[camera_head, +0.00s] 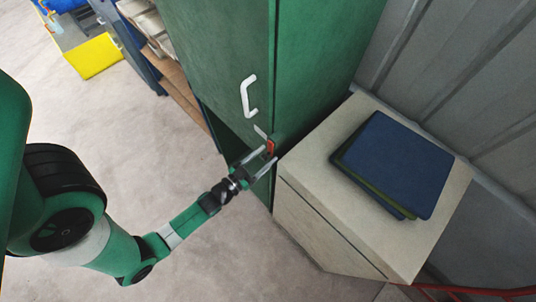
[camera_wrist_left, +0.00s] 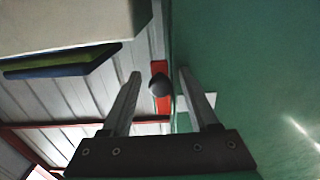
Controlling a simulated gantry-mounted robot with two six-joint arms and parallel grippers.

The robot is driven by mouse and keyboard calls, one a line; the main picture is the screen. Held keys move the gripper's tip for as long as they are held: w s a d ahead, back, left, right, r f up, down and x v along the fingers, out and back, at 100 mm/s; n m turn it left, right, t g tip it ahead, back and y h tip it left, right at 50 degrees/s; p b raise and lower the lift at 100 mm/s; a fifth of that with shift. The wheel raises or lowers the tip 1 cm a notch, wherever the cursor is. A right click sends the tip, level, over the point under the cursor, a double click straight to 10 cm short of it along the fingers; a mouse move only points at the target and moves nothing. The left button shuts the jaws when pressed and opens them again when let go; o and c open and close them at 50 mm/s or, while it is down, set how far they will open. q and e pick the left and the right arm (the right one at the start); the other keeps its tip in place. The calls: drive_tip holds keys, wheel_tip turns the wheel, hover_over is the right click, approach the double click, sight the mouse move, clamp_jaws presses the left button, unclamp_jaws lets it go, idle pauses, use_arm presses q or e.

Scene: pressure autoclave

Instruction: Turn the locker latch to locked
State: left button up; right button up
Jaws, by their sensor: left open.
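The green locker (camera_head: 232,55) stands upright with a white bar handle (camera_head: 248,96) on its door. Below the handle, near the door's edge, is the small red latch plate (camera_head: 270,146). In the left wrist view the red plate (camera_wrist_left: 163,68) carries a dark round knob (camera_wrist_left: 158,86). My left gripper (camera_head: 270,154) is open at the latch; in the left wrist view its fingers (camera_wrist_left: 159,75) lie on either side of the knob, with gaps visible. Whether the latch is turned to locked cannot be told. My right gripper is not in view.
A pale cabinet (camera_head: 310,150) stands close to the right of the locker, with blue and green books (camera_head: 396,160) on top. A corrugated wall (camera_head: 450,75) is behind. A yellow bin (camera_head: 95,56) is at the far left. The floor (camera_head: 120,140) between is clear.

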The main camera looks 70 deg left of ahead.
use_arm(q)
drive_tip(key=shift+s, duration=0.1)
clamp_jaws()
idle(1.2)
